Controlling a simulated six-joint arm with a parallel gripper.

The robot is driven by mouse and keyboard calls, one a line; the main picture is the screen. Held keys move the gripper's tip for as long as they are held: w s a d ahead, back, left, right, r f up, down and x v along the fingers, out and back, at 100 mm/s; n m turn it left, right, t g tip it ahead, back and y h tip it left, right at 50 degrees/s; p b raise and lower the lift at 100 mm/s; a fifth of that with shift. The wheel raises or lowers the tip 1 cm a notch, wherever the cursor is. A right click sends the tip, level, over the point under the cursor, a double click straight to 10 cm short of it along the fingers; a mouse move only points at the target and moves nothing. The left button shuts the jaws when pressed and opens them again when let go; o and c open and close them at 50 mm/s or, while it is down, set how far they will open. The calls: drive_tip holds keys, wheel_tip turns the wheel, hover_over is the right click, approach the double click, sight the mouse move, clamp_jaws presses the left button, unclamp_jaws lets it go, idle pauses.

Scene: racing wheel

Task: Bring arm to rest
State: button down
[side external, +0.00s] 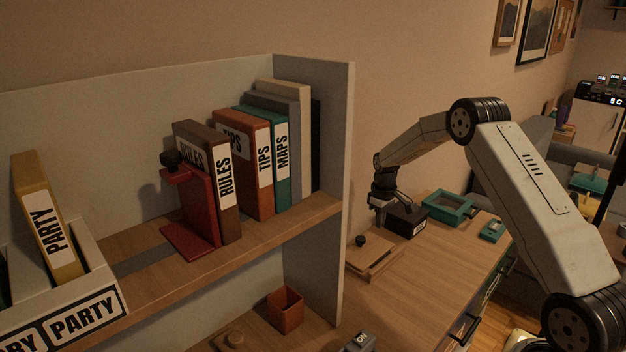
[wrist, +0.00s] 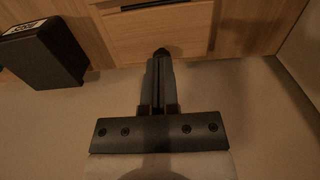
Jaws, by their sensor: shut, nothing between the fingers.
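My gripper (side external: 380,218) hangs from my bent arm at the right of the shelf in the side view, above the wooden desk (side external: 425,285) near the wall. A black box with a white label (side external: 405,221) is close beside it; I cannot tell whether they touch. In the wrist view my gripper (wrist: 161,52) has its fingers together with nothing between them. The black box (wrist: 45,55) is at its left there, apart from the fingers.
The shelf holds several binders (side external: 258,165), a red bookend (side external: 195,210) and a white box with a PARTY binder (side external: 48,215). A wooden board with a black knob (side external: 375,258) and a teal tray (side external: 448,207) lie on the desk. Its front-middle is clear.

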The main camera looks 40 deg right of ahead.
drive_tip(key=shift+a, duration=0.1)
drive_tip(key=s+a+r+t, duration=0.1)
drive_tip(key=s+a+r, duration=0.2)
drive_tip(key=a, duration=0.5)
drive_tip(key=s+a+r, duration=0.4)
drive_tip(key=a, duration=0.4)
drive_tip(key=s+a+t, duration=0.1)
drive_tip(key=s+a, duration=0.9)
drive_tip(key=s, duration=0.3)
drive_tip(key=shift+s+a+r+t, duration=0.15)
drive_tip(key=shift+s+r+t, duration=0.15)
drive_tip(key=shift+s, duration=0.05)
